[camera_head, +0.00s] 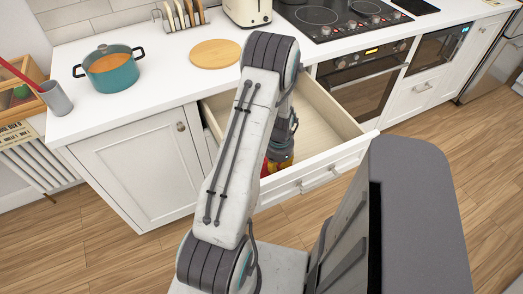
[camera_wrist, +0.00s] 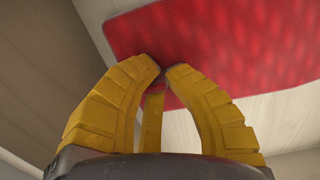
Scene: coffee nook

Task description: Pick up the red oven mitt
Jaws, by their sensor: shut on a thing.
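The red oven mitt (camera_wrist: 225,45) fills the upper right of the wrist view, over the pale inside of the open drawer. My gripper (camera_wrist: 163,72) has yellow fingers closed together, with their tips at the mitt's near edge. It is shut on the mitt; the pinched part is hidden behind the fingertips. In the head view my gripper (camera_head: 281,166) reaches down into the open drawer (camera_head: 325,115). Only a small bit of red shows beside it there, mostly hidden by my arm.
The drawer's front and side walls surround my gripper. On the counter above stand a teal pot (camera_head: 110,72), a round wooden board (camera_head: 216,53), a grey cup (camera_head: 56,98), a toaster (camera_head: 247,11) and a black cooktop (camera_head: 335,17). An oven (camera_head: 365,82) is to the right.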

